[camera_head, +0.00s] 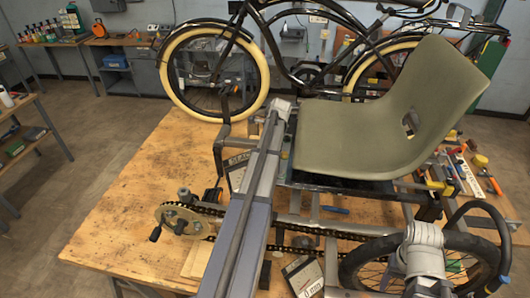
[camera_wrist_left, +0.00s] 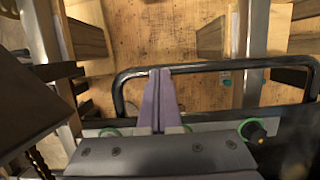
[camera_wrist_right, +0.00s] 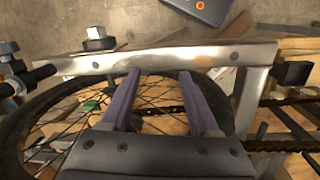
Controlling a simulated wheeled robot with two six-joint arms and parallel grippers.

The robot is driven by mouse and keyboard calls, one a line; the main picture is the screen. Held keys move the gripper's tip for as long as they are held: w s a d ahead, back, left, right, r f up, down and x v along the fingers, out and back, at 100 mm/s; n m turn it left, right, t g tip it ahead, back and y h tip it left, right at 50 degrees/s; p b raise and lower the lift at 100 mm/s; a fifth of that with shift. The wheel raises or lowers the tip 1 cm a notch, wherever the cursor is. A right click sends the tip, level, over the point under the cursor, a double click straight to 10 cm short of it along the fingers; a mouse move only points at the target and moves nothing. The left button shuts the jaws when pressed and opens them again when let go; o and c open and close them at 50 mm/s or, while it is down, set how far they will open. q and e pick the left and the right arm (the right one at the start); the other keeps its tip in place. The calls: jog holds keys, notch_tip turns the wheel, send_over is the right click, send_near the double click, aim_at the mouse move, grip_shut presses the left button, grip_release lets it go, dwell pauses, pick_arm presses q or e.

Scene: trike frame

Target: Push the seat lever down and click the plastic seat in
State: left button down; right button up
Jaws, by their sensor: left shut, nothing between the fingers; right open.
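The plastic seat (camera_head: 350,135) is an olive-grey shell resting over a dark seat mount (camera_head: 335,186) on the trike frame. Whether it is latched cannot be told. A black bent bar, apparently the seat lever (camera_head: 226,132), stands left of the seat. It also shows as a loop in the left wrist view (camera_wrist_left: 215,66). My left gripper (camera_wrist_left: 160,72) is shut and empty, its tips at the bar; contact is unclear. My left arm hides part of this area in the head view. My right gripper (camera_wrist_right: 158,75) is open and empty above a silver frame tube (camera_wrist_right: 165,59).
The spoked rear wheel (camera_head: 352,268) is near my right arm. A chain (camera_head: 310,229) runs to a chainring (camera_head: 180,221) on the left. Tools (camera_head: 457,175) lie right of the seat on the wooden table (camera_head: 115,215). A bicycle (camera_head: 262,60) stands behind.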

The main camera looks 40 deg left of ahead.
pick_arm(q)
jog(key=shift+a+f, duration=0.1)
jog(key=shift+f, duration=0.25)
pick_arm(e)
jog(key=shift+f, duration=0.35)
pick_arm(q)
jog(key=shift+s, duration=0.1)
jog(key=shift+s+b, duration=0.15)
jog(key=shift+b, duration=0.2)
pick_arm(e)
jog(key=shift+d+f, duration=0.1)
pick_arm(q)
jog(key=shift+r+p, duration=0.4)
jog(key=shift+p, duration=0.15)
pick_arm(e)
jog(key=shift+r, duration=0.5)
pick_arm(q)
jog(key=p+v, duration=0.6)
jog(key=v, duration=0.1)
jog(key=shift+p, duration=0.35)
pick_arm(e)
notch_tip(320, 180, up, 7)
jog(key=shift+f, duration=0.15)
pick_arm(q)
jog(key=shift+w, duration=0.2)
jog(key=shift+d, duration=0.2)
